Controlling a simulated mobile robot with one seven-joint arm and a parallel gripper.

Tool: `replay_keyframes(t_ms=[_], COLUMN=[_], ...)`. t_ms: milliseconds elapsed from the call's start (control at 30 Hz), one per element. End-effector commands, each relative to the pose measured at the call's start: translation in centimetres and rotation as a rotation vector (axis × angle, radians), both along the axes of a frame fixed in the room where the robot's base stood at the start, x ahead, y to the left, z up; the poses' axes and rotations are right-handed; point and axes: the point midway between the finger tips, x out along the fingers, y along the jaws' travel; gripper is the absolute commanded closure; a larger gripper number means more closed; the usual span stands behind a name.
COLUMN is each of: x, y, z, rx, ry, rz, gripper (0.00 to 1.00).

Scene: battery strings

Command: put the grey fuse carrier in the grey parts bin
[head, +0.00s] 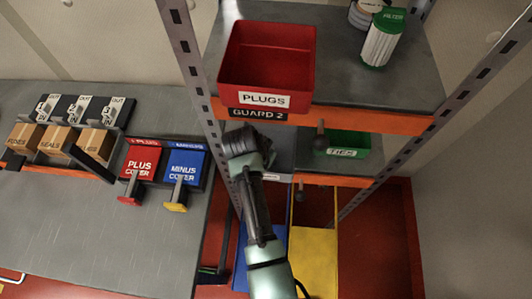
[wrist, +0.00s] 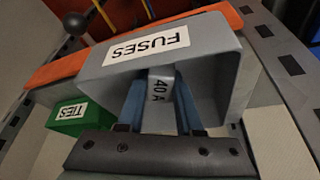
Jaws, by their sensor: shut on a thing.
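In the wrist view, the grey fuse carrier (wrist: 161,88), marked 40 A, is between the blue fingers of my gripper (wrist: 160,100), which is shut on it. The grey parts bin (wrist: 230,75), with an upside-down FUSES label, lies right beyond and around the carrier in the picture. The carrier overlaps the bin's opening; I cannot tell how deep it is or whether it touches the bin. In the head view, my wrist hides the fingers and the carrier, and the grey bin is mostly hidden behind my arm.
A green TIES bin (head: 346,145) stands on the same shelf level, also in the wrist view (wrist: 82,118). A red PLUGS bin (head: 265,55) sits on the shelf above. Orange shelf edges (head: 375,121), metal uprights and black knobs are close by. A bench with covers (head: 142,160) is at left.

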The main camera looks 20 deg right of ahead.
Motion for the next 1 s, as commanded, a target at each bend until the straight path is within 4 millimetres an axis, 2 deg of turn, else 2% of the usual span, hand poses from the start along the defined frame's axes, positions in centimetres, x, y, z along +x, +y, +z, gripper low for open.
replay_keyframes(t_ms=[300,333,467,500,767,1000], x=[0.0,0.0,0.0,0.0,0.0,-0.3], y=[0.0,0.0,0.0,0.0,0.0,0.5], z=[-0.4,-0.3,-0.3,-0.3,-0.2,1.6], rx=[-0.002,-0.001,-0.001,-0.001,-0.001,-0.002], ry=[-0.002,-0.001,-0.001,-0.001,-0.001,-0.004], rz=[0.000,0.000,0.000,0.000,0.000,0.001], gripper=[1.00,0.62,0.38,0.35,0.35,0.35])
